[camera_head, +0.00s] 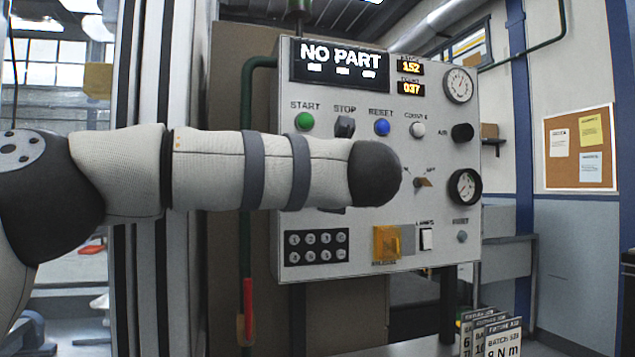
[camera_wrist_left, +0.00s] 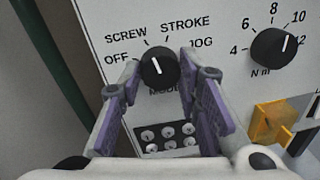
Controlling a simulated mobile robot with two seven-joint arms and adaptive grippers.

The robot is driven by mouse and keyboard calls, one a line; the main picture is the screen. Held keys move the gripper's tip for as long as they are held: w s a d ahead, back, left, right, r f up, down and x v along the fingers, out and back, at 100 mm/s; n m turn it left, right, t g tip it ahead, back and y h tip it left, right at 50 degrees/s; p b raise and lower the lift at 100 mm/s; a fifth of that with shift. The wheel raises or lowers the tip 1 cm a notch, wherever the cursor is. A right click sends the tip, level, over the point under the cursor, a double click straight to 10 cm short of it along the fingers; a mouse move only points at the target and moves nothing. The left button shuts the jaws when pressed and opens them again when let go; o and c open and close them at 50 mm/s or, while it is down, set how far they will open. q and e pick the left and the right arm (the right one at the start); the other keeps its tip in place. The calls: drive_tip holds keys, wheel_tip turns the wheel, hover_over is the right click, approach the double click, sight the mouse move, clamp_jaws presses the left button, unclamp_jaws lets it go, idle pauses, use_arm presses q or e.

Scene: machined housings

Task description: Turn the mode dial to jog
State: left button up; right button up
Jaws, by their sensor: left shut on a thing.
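The mode dial (camera_wrist_left: 158,67) is a black round knob with a white pointer line, on the pale panel in the left wrist view. Around it are the labels OFF, SCREW, STROKE and JOG. The pointer leans slightly left of straight up, towards the SCREW mark; JOG is on the right. My left gripper (camera_wrist_left: 168,88) is shut on the dial, with a purple-padded finger on each side. In the head view my left arm crosses in front of the control panel (camera_head: 350,258) and hides the dial and the gripper. My right gripper is in neither view.
A torque knob (camera_wrist_left: 272,47) marked N m sits right of the dial, with a yellow guarded part (camera_wrist_left: 272,122) below it. A keypad (camera_wrist_left: 166,136) is under the dial. START (camera_head: 304,121) and RESET (camera_head: 382,127) buttons are above my arm. The display (camera_head: 340,62) reads NO PART.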

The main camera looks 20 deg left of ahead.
use_arm(q)
drive_tip(key=shift+w+d+r+m+g+y, duration=0.1)
drive_tip(key=shift+m+g+y, duration=0.25)
drive_tip(key=shift+m, duration=3.35)
drive_tip(key=shift+m+g+y, duration=0.15)
drive_tip(key=shift+m+g, duration=0.3)
drive_tip(key=shift+m, duration=3.55)
drive_tip(key=o, duration=1.2)
drive_tip(key=shift+c, duration=0.2)
drive_tip(key=v, duration=1.2)
